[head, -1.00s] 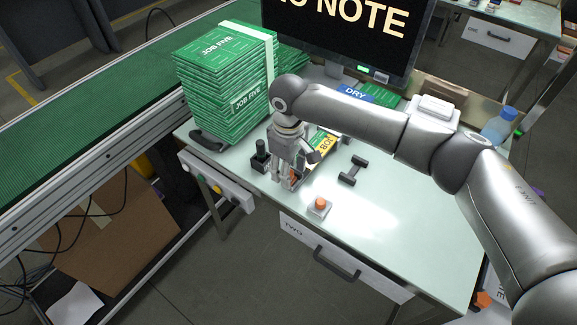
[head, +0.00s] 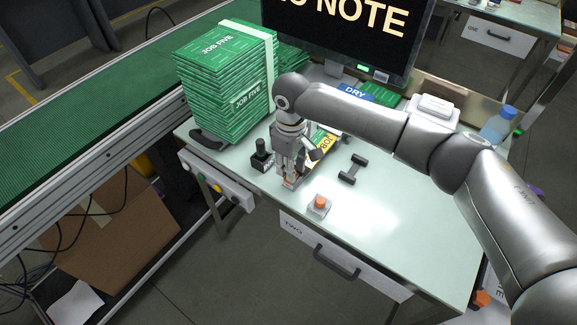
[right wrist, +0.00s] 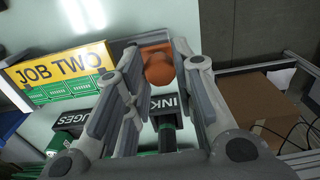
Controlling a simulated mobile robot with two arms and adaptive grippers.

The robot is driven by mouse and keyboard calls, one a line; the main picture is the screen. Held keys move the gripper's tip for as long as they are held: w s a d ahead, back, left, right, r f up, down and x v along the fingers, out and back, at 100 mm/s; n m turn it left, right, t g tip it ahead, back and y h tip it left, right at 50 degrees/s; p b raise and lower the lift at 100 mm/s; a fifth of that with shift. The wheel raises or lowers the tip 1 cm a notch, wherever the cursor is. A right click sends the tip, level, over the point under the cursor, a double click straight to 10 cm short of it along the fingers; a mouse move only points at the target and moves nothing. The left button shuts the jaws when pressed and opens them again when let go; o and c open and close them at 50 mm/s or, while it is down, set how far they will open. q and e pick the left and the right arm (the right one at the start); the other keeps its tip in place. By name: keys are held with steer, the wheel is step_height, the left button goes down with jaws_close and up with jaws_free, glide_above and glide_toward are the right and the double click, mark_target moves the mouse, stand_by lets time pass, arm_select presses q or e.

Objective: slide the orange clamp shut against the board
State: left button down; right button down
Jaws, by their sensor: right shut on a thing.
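The orange clamp (right wrist: 157,66) shows between my fingertips in the right wrist view. In the head view only a bit of its orange (head: 290,183) shows below the fingers. My right gripper (head: 289,178) points down at the table and is shut on the clamp; it also fills the right wrist view (right wrist: 157,58). The board (right wrist: 70,88), green with a yellow JOB TWO label, lies beside the gripper, partly hidden by it in the head view (head: 325,143). Whether the clamp touches the board is hidden by the fingers. My left gripper is not in view.
A black-handled block (head: 261,157) stands close left of the gripper. A black dumbbell-shaped piece (head: 353,169) and an orange button on a grey base (head: 320,204) lie to the right. A tall stack of green JOB FIVE boards (head: 220,85) stands behind. The table's front right is clear.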

steer(key=shift+w+d, duration=0.75)
steer(key=shift+w, duration=0.3)
steer(key=c, duration=1.6)
jaws_free()
steer(key=shift+r, duration=0.15)
steer(key=shift+c, duration=0.2)
steer(key=o, duration=0.4)
steer(key=shift+w, duration=0.15)
steer(key=shift+o, duration=0.2)
step_height(320, 180, up, 12)
